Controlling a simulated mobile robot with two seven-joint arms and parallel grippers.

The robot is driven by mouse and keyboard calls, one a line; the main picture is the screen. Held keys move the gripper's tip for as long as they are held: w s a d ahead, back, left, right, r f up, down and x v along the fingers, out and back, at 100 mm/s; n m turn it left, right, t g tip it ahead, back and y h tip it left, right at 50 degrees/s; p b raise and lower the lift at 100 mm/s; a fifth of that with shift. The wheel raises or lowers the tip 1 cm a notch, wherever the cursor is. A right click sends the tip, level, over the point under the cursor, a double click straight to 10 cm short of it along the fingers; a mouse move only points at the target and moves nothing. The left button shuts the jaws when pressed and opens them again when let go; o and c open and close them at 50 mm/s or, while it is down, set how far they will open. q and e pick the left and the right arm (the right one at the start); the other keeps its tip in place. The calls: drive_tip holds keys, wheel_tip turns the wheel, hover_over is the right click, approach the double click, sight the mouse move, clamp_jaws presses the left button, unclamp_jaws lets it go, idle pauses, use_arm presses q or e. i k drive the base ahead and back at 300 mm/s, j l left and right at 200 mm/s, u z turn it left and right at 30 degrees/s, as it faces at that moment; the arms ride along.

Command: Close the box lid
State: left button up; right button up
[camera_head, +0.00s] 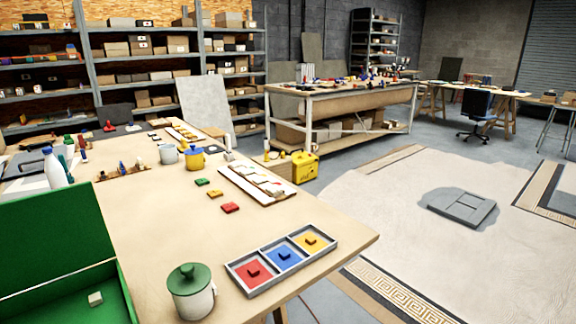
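A green box (112,290) stands at the lower left of the table in the head view, cut off by the picture's edge. Its green lid (50,235) stands open, raised up at the back left. A small pale block (95,299) lies inside the box. The hinge and the near side of the box are not fully visible. Neither of my grippers shows in this view.
A white jar with a green lid (190,290) stands right of the box. A grey tray (238,272) with red, blue and yellow compartments lies further right. A white bottle (55,168) stands behind the lid. The table (165,225) is bare between box and coloured tiles.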

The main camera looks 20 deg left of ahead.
sight(46, 236)
drive_tip(key=k+j+z, duration=0.2)
drive_tip(key=k+j, duration=0.4)
drive_tip(key=k+j+z, duration=0.25)
drive_tip(key=k+j, duration=0.2)
drive_tip(key=k, duration=0.2)
drive_tip(key=k+j+z, duration=0.1)
drive_tip(key=j, duration=0.35)
drive_tip(key=k+j+z, duration=0.15)
drive_tip(key=j, duration=0.3)
drive_tip(key=k+j+z, duration=0.1)
drive_tip(key=j, duration=0.3)
drive_tip(key=k+j+z, duration=0.1)
drive_tip(key=j, duration=0.3)
drive_tip(key=k+j+z, duration=0.1)
drive_tip(key=k+j, duration=0.2)
drive_tip(key=j, duration=0.1)
